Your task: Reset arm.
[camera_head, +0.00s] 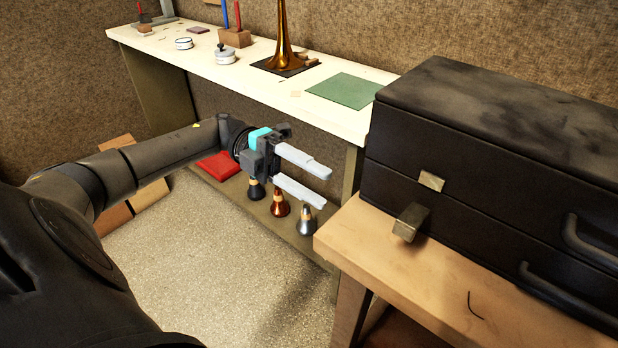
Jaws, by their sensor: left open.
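My left arm comes in from the left. My left gripper (304,178) is open and empty, its two pale fingers apart and pointing right. It hangs in the air in front of the white-topped bench (345,122), above the lower shelf. Below it on that shelf stand a dark mute (256,190), a copper mute (279,205) and a silver mute (306,221). The gripper looks apart from them. My right gripper is not in view.
A brass horn bell (285,45) and a green mat (345,90) are on the bench. A red item (218,165) lies on the shelf. Speckled floor is clear below.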

